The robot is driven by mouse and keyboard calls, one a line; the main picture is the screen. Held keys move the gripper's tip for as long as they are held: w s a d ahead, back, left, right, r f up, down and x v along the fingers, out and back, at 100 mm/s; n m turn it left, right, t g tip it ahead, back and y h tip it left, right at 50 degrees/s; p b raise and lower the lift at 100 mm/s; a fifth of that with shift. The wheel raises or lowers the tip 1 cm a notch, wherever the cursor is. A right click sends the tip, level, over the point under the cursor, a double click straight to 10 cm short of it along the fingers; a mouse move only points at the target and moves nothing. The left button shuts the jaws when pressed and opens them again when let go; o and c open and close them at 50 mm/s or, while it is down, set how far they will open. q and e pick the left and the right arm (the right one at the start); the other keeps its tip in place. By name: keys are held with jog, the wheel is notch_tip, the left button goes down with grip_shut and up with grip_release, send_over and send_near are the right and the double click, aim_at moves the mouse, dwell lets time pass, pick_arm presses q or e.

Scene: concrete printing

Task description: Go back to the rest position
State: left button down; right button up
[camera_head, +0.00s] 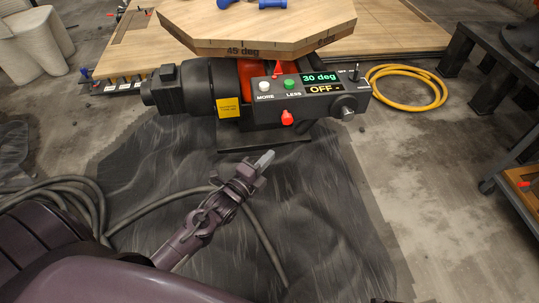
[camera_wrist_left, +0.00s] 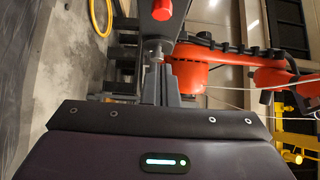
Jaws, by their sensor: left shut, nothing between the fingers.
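My left gripper (camera_head: 264,160) is shut and empty over the dark sheet, in front of the control box and apart from it in the head view. Its fingers (camera_wrist_left: 161,85) also show shut in the left wrist view, pointing toward the red knob (camera_wrist_left: 162,10). The control box (camera_head: 310,90) has a white button, a green button, a red knob (camera_head: 287,118) and a display reading "30 deg" and "OFF". My right gripper is not in view.
A wooden tabletop (camera_head: 260,28) marked "45 deg" stands above a black motor (camera_head: 185,88). A dark sheet (camera_head: 330,210) with grey cables covers the floor. A yellow hose (camera_head: 408,87) lies coiled to the right. A dark cart (camera_head: 515,185) stands at the right edge.

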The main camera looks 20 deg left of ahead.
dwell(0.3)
pick_arm(q)
jog(key=s+d+f+n+g+y, duration=0.2)
jog(key=s+d+f+n+g, duration=0.2)
jog(key=s+f+n+g, duration=0.75)
jog(key=s+d+f+n+g, duration=0.2)
jog(key=s+f+n+g, duration=0.35)
jog(key=s, duration=0.65)
jog(key=s+a+f+p, duration=0.3)
jog(key=s+f+p, duration=0.2)
jog(key=s+p, duration=0.3)
jog(key=s+a+f+y+p, duration=0.1)
jog(key=s+a+f+p, duration=0.2)
jog(key=s+f+p, duration=0.2)
jog(key=s+p, duration=0.3)
jog(key=s, duration=0.2)
jog(key=shift+s+f+n+p, duration=0.2)
jog(key=shift+f+n+p, duration=0.1)
jog(key=shift+f+n, duration=0.1)
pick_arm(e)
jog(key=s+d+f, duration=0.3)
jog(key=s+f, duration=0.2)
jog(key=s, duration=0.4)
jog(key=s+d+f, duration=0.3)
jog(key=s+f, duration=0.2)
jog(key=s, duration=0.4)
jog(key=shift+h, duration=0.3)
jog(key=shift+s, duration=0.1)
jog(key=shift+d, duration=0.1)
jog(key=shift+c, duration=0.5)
